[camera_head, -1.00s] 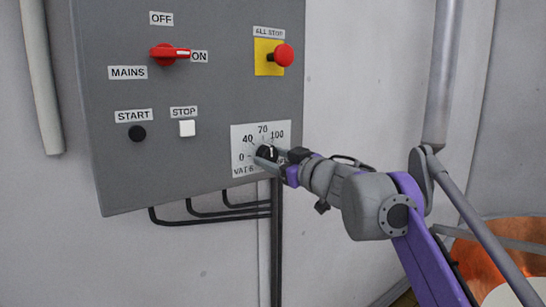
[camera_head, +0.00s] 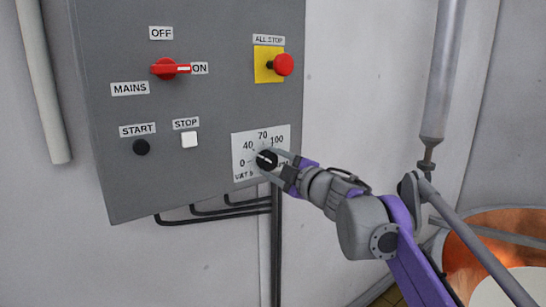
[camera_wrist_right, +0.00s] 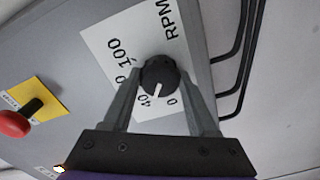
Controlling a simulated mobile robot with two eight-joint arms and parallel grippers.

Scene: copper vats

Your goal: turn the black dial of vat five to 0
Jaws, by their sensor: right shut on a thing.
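The black dial (camera_head: 266,160) sits on a white scale plate (camera_head: 240,170) at the lower right of the grey panel. My right gripper (camera_head: 271,163) is shut on the dial, one finger on each side. In the right wrist view the dial (camera_wrist_right: 159,76) lies between the fingers, and its white pointer mark points between 40 and 0. My left gripper is not in view.
The grey panel (camera_head: 215,100) also carries a red mains switch (camera_head: 170,69) at ON, a black start button (camera_head: 141,147), a white stop button (camera_head: 189,139) and a red all-stop button (camera_head: 283,65). A copper vat (camera_head: 465,262) shows at lower right.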

